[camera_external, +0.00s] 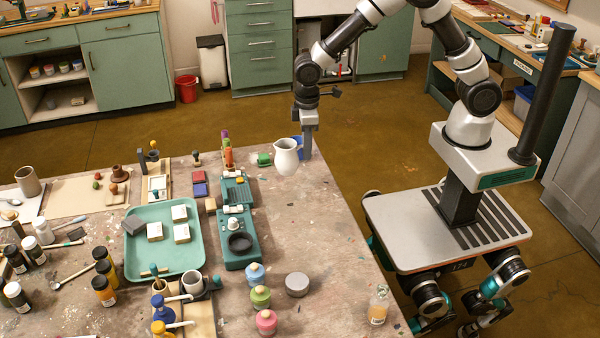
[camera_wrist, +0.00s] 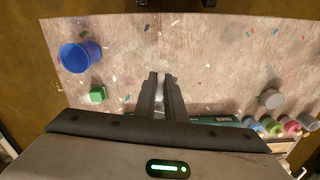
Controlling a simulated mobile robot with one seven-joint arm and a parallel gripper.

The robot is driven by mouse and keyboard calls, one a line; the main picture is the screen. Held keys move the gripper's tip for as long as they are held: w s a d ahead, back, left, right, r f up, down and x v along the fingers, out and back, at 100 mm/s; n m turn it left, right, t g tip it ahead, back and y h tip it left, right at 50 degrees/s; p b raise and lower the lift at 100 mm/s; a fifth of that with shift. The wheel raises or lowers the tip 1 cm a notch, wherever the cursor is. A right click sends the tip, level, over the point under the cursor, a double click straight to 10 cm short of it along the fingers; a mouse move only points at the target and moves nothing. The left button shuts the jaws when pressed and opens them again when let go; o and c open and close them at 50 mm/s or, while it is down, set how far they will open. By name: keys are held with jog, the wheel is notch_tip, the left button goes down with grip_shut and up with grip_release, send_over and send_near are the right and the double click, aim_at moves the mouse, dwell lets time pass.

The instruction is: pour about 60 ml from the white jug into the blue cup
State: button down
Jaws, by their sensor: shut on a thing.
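The white jug (camera_external: 286,161) is near the table's far right edge in the external view and looks upright. I cannot tell whether its base touches the table. My gripper (camera_external: 308,152) is at the jug's right, shut on it at the handle side. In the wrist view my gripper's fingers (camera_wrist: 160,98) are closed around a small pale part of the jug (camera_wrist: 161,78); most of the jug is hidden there. The blue cup (camera_external: 297,141) stands behind the jug, partly hidden by it. In the wrist view the blue cup (camera_wrist: 80,56) stands upright at upper left, apart from my fingers.
A teal device (camera_external: 238,215) and a green tray (camera_external: 165,265) stand left of the jug. Several coloured bottles (camera_external: 260,297) stand nearer. The table right of the jug is mostly clear.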

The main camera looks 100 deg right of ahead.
notch_tip(320, 180, up, 6)
jog(key=w+d+n+p, duration=0.2)
jog(key=d+n+p, duration=0.6)
jog(key=d, duration=1)
jog(key=s+d+n+p, duration=0.1)
jog(key=s+d+n, duration=0.3)
jog(key=d, duration=0.6)
jog(key=s+d+n+p, duration=0.1)
jog(key=s+d+n, duration=0.2)
jog(key=d+n, duration=0.45)
notch_tip(320, 180, down, 14)
jog(key=d+m, duration=0.1)
jog(key=d, duration=0.1)
jog(key=shift+w+r, duration=0.15)
jog(key=shift+r+m, duration=0.1)
jog(key=shift+m, duration=0.15)
